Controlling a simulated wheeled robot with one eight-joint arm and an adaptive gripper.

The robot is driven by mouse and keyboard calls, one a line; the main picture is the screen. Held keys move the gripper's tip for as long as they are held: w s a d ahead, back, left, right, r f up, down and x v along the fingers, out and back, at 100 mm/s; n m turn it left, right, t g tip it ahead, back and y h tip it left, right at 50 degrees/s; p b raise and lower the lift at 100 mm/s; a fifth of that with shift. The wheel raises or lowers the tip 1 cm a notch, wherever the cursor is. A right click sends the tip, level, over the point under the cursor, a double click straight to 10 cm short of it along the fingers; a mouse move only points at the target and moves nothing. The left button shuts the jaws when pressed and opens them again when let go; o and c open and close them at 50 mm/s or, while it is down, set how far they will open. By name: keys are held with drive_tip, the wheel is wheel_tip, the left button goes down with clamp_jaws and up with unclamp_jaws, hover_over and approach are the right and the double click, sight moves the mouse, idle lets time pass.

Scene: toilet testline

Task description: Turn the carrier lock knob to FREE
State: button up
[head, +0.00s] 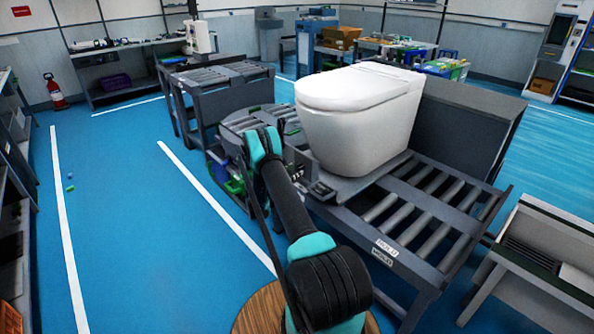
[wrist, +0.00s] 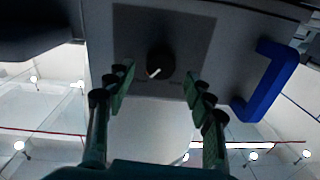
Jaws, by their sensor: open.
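The carrier lock knob (wrist: 160,63) is a round dark knob with a pale pointer line, set on a dark square plate (wrist: 195,30) in the wrist view. The pointer slants toward the lower left. Small labels beside the knob are too small to read. My gripper (wrist: 158,82) is open, with one green-padded finger on each side below the knob. The fingertips look close to the knob, but I cannot tell whether they touch it. In the head view my arm hides the gripper and the knob.
A blue handle (wrist: 268,80) sticks out right of the plate in the wrist view. A grey bench (head: 540,255) stands at the right.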

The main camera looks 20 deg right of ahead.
sight(301, 167)
drive_tip(key=shift+x, duration=1.25)
drive_tip(key=shift+c, duration=0.3)
drive_tip(key=c, duration=1.1)
